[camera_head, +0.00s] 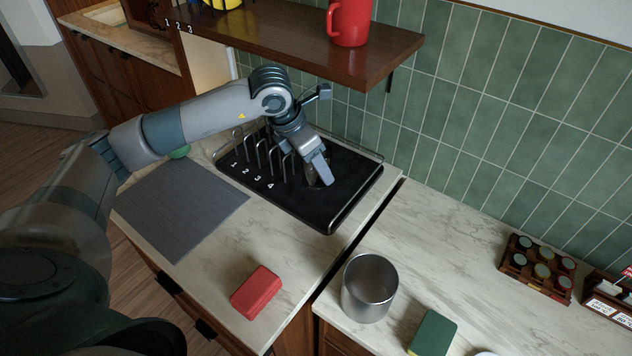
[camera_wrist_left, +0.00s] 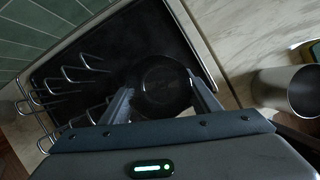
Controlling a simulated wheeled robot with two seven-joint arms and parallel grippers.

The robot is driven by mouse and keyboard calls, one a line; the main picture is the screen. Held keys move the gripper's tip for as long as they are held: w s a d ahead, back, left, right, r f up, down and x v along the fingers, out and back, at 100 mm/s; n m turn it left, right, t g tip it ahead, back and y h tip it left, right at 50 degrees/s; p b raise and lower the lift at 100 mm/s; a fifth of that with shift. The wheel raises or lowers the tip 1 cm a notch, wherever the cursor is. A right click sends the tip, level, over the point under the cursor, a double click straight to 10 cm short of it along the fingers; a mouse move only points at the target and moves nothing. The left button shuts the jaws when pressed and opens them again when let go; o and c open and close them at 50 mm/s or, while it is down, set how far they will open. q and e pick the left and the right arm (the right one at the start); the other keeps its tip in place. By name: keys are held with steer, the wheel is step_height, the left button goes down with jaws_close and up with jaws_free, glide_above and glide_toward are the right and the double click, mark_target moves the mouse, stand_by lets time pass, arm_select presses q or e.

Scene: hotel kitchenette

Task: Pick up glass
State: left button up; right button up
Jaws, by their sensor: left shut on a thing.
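A dark, see-through glass (camera_wrist_left: 163,78) stands on the black drying rack tray (camera_head: 345,200), seen from above in the left wrist view. My left gripper (camera_head: 319,172) reaches down over the tray, right of the numbered wire slots (camera_head: 262,158). In the left wrist view its two fingers (camera_wrist_left: 160,92) lie on either side of the glass, shut on it. In the head view the gripper hides most of the glass. I cannot tell whether the glass touches the tray. My right gripper is not in view.
A wooden shelf (camera_head: 300,40) with a red mug (camera_head: 349,22) hangs above the rack. A grey mat (camera_head: 180,208), a red sponge (camera_head: 257,292), a metal canister (camera_head: 370,288), a green sponge (camera_head: 433,333) and a spice rack (camera_head: 537,268) stand on the counters. The right counter's middle is clear.

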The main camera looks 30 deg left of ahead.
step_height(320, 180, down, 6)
steer(key=b, duration=0.6)
arm_select(q)
steer(key=s+a+p, duration=0.2)
steer(key=s+p, duration=1.2)
steer(key=s, duration=0.5)
steer(key=shift+s+a+r+p, duration=0.2)
steer(key=shift+a+r+p, duration=0.1)
steer(key=shift+a, duration=0.05)
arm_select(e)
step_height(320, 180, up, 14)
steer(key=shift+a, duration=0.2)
arm_select(q)
steer(key=shift+s+f, duration=0.1)
